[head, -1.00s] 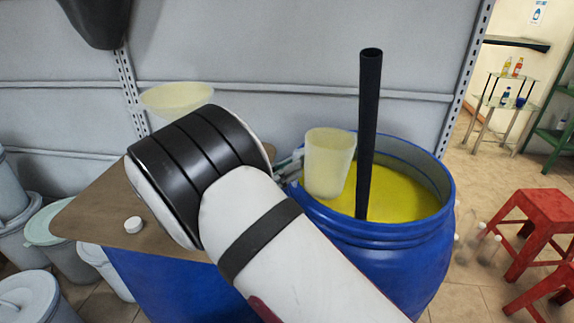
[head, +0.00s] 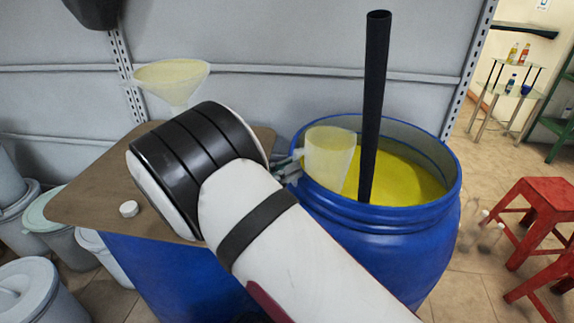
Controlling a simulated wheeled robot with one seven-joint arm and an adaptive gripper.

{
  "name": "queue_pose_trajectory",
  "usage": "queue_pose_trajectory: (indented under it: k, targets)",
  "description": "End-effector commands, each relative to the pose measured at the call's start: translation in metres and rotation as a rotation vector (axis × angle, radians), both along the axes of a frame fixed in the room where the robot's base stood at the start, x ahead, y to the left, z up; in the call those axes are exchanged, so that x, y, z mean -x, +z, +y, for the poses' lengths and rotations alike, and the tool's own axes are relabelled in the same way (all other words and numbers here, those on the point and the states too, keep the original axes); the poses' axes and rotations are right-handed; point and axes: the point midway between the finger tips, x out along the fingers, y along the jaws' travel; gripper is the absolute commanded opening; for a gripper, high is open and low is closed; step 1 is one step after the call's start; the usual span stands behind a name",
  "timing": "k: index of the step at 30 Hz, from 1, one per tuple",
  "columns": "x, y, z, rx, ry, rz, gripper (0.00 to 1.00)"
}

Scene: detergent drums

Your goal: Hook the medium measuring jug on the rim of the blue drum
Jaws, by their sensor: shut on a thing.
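The measuring jug (head: 330,155), a pale translucent cup, is at the left inner side of the open blue drum (head: 385,240), beside the black pipe. My gripper (head: 292,165) is mostly hidden behind my arm; the part that shows is at the jug's left side, shut on it. The jug is roughly upright, its lower part inside the drum's mouth, in front of the yellow liquid (head: 410,185). I cannot tell whether its handle is over the rim or touches it.
A black pipe (head: 373,110) stands upright in the drum, right of the jug. A brown board (head: 95,200) on another blue drum holds a white cap (head: 128,209) and a pale funnel (head: 172,80). Red stools (head: 535,210) stand at right, pale buckets (head: 25,290) at left.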

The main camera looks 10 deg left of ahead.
Motion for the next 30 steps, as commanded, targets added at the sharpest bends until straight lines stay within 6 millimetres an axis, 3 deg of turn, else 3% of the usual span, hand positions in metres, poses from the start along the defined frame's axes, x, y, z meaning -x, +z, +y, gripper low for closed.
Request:
queue_pose_trajectory:
  k: [15, 30]
  targets:
    - [0.000, -0.025, 0.000, 0.001, 0.000, -0.001, 0.00]
    - [0.000, -0.028, 0.000, 0.001, 0.000, -0.001, 0.00]
